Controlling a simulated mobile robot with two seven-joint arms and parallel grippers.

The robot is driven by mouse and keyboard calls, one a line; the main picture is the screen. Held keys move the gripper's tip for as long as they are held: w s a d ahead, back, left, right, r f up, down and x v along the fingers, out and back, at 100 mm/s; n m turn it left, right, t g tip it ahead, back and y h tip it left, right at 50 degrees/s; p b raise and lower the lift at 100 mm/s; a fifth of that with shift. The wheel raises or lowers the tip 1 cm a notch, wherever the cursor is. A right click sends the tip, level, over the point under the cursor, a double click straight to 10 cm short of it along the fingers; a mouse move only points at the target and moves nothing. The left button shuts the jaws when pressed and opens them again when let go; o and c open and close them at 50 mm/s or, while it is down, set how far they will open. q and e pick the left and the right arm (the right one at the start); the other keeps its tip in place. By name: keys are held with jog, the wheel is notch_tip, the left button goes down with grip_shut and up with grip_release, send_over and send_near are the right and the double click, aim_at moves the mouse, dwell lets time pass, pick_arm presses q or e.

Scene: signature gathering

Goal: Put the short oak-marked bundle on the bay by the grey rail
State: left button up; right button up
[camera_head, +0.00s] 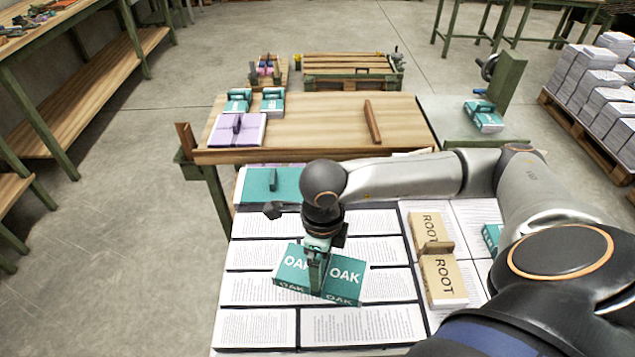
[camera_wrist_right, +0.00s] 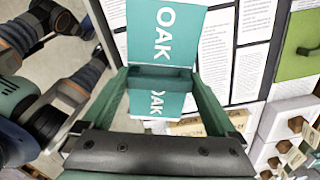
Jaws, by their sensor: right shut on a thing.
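A teal bundle marked OAK (camera_head: 343,283) is in my right gripper (camera_head: 317,268), above or on the printed white sheets; I cannot tell if it is clear of them. The right wrist view shows the same bundle (camera_wrist_right: 165,30), with the green fingers of the right gripper (camera_wrist_right: 162,85) shut on its teal grip block. The wooden-topped table (camera_head: 320,112) behind carries two small teal bundles, a lilac bundle (camera_head: 222,132) and a brown bar (camera_head: 372,121). I cannot make out a grey rail for certain. My left gripper is not in view.
Tan ROOT bundles (camera_head: 442,280) lie to the right of the held one. A wide teal bundle (camera_head: 255,184) lies behind it. A grey-topped table (camera_head: 450,123) at back right holds another teal bundle (camera_head: 485,121). Bare wood shows around the brown bar.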

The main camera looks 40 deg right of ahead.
aim_at(288, 260)
jog(key=m, duration=0.4)
jog(key=d+m, duration=0.1)
jog(key=m, duration=0.2)
jog(key=shift+s+r, duration=0.2)
jog(key=shift+r, duration=0.2)
jog(key=m, duration=0.4)
jog(key=d+m, duration=0.1)
jog(key=m, duration=0.2)
jog(key=shift+s+r+b, duration=0.2)
jog(key=shift+r+b, duration=0.2)
jog(key=w+a+f, duration=0.1)
jog(key=w+a, duration=0.1)
jog(key=w+a+f, duration=0.1)
jog(key=w+a, duration=0.1)
jog(key=w+a+f+p, duration=0.1)
jog(key=w, duration=0.1)
jog(key=shift+w+a+f, duration=0.3)
jog(key=shift+a+f, duration=0.05)
jog(key=shift+a, duration=0.05)
jog(key=shift+w+a+f, duration=0.55)
jog(key=shift+w+f, duration=0.1)
jog(key=shift+f, duration=0.9)
jog(key=shift+w+a+f, duration=0.55)
jog(key=shift+w+f, duration=0.15)
jog(key=shift+f, duration=0.85)
jog(key=shift+w+a+f, duration=0.55)
jog(key=shift+w+f, duration=0.1)
jog(key=shift+f, duration=0.9)
